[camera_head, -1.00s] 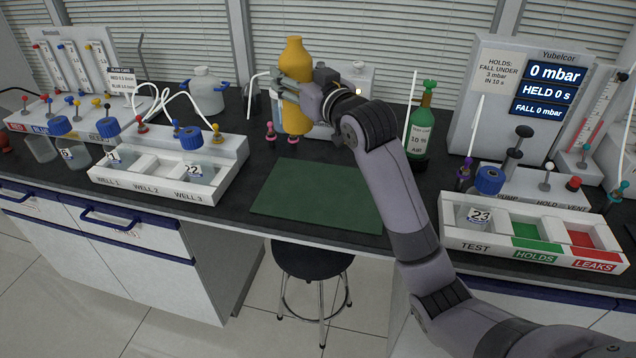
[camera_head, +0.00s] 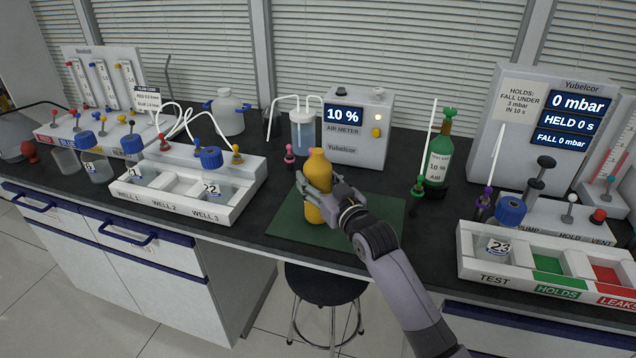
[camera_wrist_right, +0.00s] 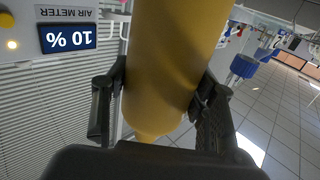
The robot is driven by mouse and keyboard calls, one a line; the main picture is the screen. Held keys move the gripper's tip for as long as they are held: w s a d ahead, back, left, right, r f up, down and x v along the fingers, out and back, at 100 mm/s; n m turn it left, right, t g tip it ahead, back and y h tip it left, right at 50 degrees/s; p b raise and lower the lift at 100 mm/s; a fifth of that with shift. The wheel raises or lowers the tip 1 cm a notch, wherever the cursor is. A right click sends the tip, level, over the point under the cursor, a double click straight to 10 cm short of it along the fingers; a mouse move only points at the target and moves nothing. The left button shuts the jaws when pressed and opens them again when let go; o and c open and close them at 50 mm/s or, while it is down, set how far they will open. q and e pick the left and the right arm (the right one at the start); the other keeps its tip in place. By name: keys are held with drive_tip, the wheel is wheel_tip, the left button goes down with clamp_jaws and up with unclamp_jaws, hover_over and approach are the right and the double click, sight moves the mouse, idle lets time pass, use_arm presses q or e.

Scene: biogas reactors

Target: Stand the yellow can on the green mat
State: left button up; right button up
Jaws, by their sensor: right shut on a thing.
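The yellow can (camera_head: 317,206), bottle-shaped with a narrower neck, is upright over the green mat (camera_head: 375,222). Its lower end overlaps the mat in the head view; whether it touches the mat or hangs slightly above it I cannot tell. My right gripper (camera_head: 318,186) is shut around the can's middle, coming from the right front. In the right wrist view the can (camera_wrist_right: 170,70) fills the space between the two dark fingers (camera_wrist_right: 160,110); the mat does not show there. My left gripper is not in view.
The air meter (camera_head: 358,128), reading 10 %, stands behind the mat. A green bottle (camera_head: 438,150) is to the right, and a white well rack (camera_head: 215,212) to the left. A test tray (camera_head: 470,262) is at the front right. The mat's right part is clear.

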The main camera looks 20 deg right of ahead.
drive_tip(key=shift+f, duration=0.35)
drive_tip(key=shift+f, duration=0.1)
drive_tip(key=o, duration=1.4)
drive_tip(key=shift+s, duration=0.25)
drive_tip(key=s, duration=0.3)
drive_tip(key=s+d, duration=0.1)
drive_tip(key=s, duration=0.3)
drive_tip(key=s+d, duration=0.1)
drive_tip(key=s, duration=0.3)
drive_tip(key=shift+s+d+b, duration=0.15)
drive_tip(key=shift+b, duration=0.2)
